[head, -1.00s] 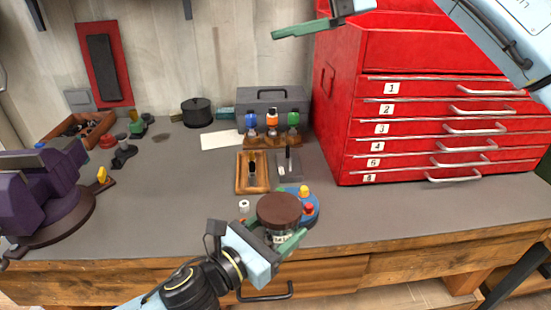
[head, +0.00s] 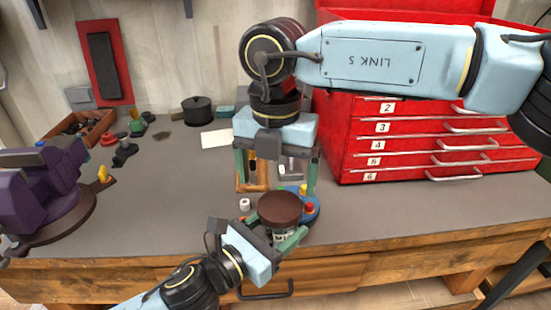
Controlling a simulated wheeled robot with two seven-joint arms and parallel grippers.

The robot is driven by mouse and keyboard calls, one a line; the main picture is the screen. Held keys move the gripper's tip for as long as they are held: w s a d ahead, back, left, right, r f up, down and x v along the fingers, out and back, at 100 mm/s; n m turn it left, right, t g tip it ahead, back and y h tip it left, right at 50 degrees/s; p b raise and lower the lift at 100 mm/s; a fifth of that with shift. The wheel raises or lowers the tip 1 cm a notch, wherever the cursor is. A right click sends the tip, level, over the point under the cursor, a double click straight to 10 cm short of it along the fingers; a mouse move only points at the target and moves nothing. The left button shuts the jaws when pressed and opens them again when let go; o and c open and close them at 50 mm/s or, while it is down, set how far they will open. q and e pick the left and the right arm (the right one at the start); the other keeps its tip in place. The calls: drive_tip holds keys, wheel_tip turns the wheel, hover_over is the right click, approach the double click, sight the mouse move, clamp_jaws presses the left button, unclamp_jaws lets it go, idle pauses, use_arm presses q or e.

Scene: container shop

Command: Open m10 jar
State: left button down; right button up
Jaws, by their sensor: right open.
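The m10 jar (head: 283,235) has a wide dark brown lid (head: 279,208) and a clear body with a white label that is only partly readable. The lid is on the jar. My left gripper (head: 286,240) is shut around the jar's body below the lid, near the front edge of the bench. My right gripper (head: 277,184) points down with its green fingers spread wide. It is empty and a little behind and above the lid, apart from it.
A blue round base (head: 314,210) with red and yellow pegs stands right behind the jar, beside a small white cylinder (head: 244,204). A red drawer cabinet (head: 355,150) is at right. A purple vise (head: 40,195) is at left. The bench between is mostly clear.

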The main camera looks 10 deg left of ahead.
sight(279, 206)
drive_tip(key=shift+f, duration=2.55)
drive_tip(key=shift+a, duration=0.15)
drive_tip(key=c, duration=1)
drive_tip(key=n, duration=0.3)
drive_tip(key=shift+s+r, duration=0.1)
drive_tip(key=shift+s, duration=0.05)
drive_tip(key=n, duration=0.5)
drive_tip(key=shift+s+n, duration=0.1)
drive_tip(key=shift+n, duration=0.2)
drive_tip(key=n, duration=0.3)
drive_tip(key=shift+n, duration=0.4)
drive_tip(key=n, duration=0.8)
drive_tip(key=shift+d+n, duration=0.25)
drive_tip(key=shift+n, duration=0.15)
drive_tip(key=n, duration=0.4)
drive_tip(key=shift+d, duration=0.15)
